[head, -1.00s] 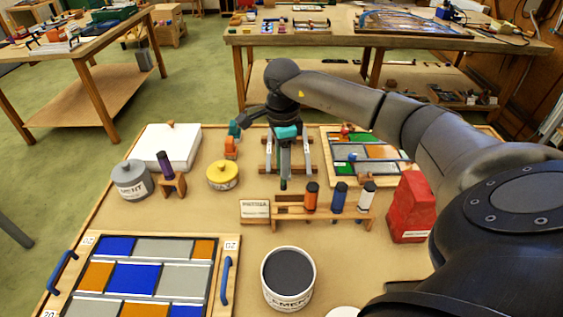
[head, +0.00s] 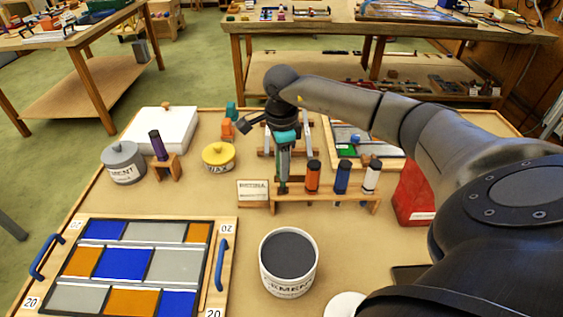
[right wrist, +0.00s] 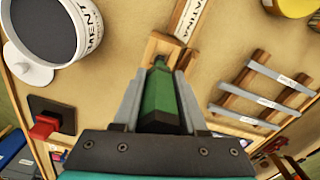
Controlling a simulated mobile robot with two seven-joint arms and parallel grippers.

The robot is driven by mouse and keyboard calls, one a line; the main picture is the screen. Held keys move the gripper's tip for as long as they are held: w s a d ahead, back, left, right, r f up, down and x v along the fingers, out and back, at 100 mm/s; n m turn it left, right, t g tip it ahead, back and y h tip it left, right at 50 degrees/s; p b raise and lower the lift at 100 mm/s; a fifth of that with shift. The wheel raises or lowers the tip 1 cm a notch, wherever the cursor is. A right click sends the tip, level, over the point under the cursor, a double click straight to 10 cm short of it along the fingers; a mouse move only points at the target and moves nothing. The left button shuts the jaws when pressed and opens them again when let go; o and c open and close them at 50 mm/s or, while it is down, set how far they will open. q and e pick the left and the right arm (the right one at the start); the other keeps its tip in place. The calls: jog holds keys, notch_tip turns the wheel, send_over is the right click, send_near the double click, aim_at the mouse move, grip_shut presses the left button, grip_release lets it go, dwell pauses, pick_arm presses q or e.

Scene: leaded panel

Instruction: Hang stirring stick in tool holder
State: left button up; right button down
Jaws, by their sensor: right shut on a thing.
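My right gripper (head: 284,150) is shut on the green-handled stirring stick (head: 284,166), held upright at the left end of the tool holder (head: 328,207). The holder is a low wooden rack; orange (head: 313,176), blue (head: 342,177) and white (head: 372,176) handled tools stand in its other places. In the right wrist view the green handle (right wrist: 160,97) lies between the two fingers, with the holder's wooden end (right wrist: 158,47) just beyond it. The stick's lower end is hidden, so I cannot tell whether it is seated in the slot. My left gripper is out of view.
A patina sign (head: 253,190) stands left of the holder. A cement pot (head: 287,263) is in front, a yellow wax tin (head: 218,156) behind left, a red bag (head: 413,195) right. The leaded panel (head: 124,262) lies front left. Lead strips on a rack (right wrist: 265,90) lie behind the holder.

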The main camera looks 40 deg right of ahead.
aim_at(281, 185)
jog(key=shift+f+b, duration=1.75)
jog(key=shift+f, duration=0.8)
jog(key=shift+c, duration=1.8)
grip_release()
notch_tip(281, 185, up, 15)
jog(key=shift+r+p, duration=0.15)
jog(key=shift+p, duration=0.35)
